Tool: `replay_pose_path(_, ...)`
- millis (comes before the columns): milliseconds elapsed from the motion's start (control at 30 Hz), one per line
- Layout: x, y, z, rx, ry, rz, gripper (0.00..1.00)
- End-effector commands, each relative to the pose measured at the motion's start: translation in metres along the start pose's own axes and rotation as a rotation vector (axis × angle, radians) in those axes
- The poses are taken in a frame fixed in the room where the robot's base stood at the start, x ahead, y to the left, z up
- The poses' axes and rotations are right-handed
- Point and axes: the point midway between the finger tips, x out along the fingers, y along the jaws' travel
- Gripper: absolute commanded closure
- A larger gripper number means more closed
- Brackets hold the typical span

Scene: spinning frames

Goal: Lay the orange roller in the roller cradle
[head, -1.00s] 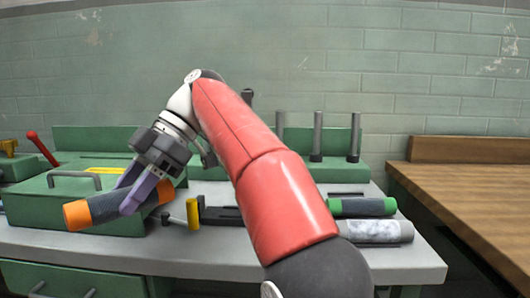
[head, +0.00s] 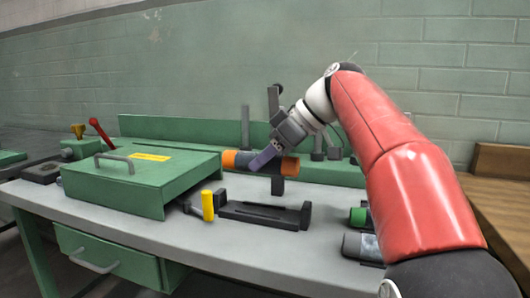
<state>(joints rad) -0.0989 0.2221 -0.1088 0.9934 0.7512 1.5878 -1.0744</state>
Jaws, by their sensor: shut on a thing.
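The orange roller (head: 236,160), dark in the middle with orange ends, is held roughly level above the bench in the head view. A long low black holder (head: 262,214) with raised ends, which looks like the roller cradle, lies on the bench below and in front of the roller. No roller shows in it. The roller appears clear of the holder, with a gap between them.
A yellow-handled tool (head: 208,205) stands at the holder's left end. A green box (head: 140,185) with a handle is further left. Grey posts (head: 246,127) on a green rack stand behind. A green-ended roller (head: 358,217) and a grey roller (head: 362,246) lie at right, partly behind my arm.

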Motion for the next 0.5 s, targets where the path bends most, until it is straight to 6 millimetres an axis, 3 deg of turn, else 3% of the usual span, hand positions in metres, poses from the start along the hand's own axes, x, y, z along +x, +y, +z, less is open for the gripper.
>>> replay_pose_path(500,0.028,-0.001,0.028,-0.003,0.0,-0.001,0.87)
